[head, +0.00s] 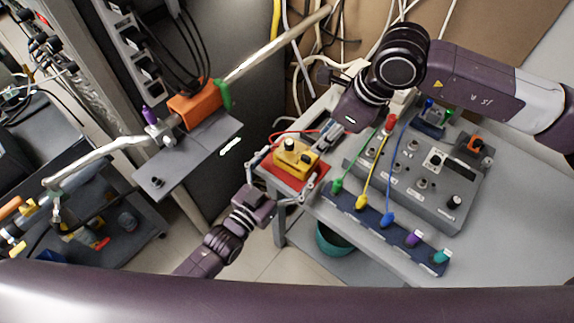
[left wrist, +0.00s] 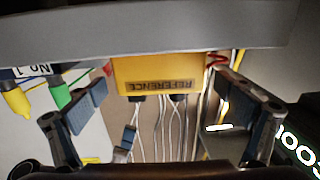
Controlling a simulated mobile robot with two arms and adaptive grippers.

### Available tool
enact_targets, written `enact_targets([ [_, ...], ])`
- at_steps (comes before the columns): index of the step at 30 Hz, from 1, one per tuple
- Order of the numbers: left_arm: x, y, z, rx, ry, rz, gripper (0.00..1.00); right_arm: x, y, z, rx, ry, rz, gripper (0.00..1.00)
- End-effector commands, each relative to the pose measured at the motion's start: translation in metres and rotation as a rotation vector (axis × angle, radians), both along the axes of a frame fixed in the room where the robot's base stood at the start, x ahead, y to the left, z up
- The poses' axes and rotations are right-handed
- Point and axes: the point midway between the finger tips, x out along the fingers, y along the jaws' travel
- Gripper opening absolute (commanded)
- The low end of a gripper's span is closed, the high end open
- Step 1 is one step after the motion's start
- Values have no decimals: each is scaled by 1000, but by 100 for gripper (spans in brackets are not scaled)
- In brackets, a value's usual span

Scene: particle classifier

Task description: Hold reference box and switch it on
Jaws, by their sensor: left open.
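The yellow reference box (head: 296,158) with black knobs on top sits on a red mat (head: 268,171) at the left end of the grey table. In the left wrist view the box (left wrist: 150,72) shows its REFERENCE label upside down. My left gripper (head: 285,174) is open at the table's left edge, its fingers spread to either side of the box. Its fingers (left wrist: 160,98) show apart in the left wrist view, with nothing held. My right gripper (head: 332,131) is behind and right of the box, pointing down near it; its finger opening is unclear.
A grey control panel (head: 435,160) with knobs stands right of the box. A dark strip (head: 345,203) with green, yellow and blue cable plugs lies in front. A teal bin (head: 335,241) is below the table. A grey shelf with an orange clamp (head: 194,104) stands left.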

Motion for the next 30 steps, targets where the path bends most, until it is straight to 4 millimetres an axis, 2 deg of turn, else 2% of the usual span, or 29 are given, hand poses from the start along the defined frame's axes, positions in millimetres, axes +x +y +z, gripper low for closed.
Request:
enact_targets([
  [6,30,-18,1,-2,-1,1,96,0,0,0,0,0,0,29],
  [12,51,-32,1,-1,0,1,96,0,0,0,0,0,0,29],
  [24,58,-36,0,-2,1,1,96,0,0,0,0,0,0,29],
  [26,58,-36,0,-2,1,1,92,0,0,0,0,0,0,29],
  [30,58,-36,0,-2,1,1,77,0,0,0,0,0,0,29],
])
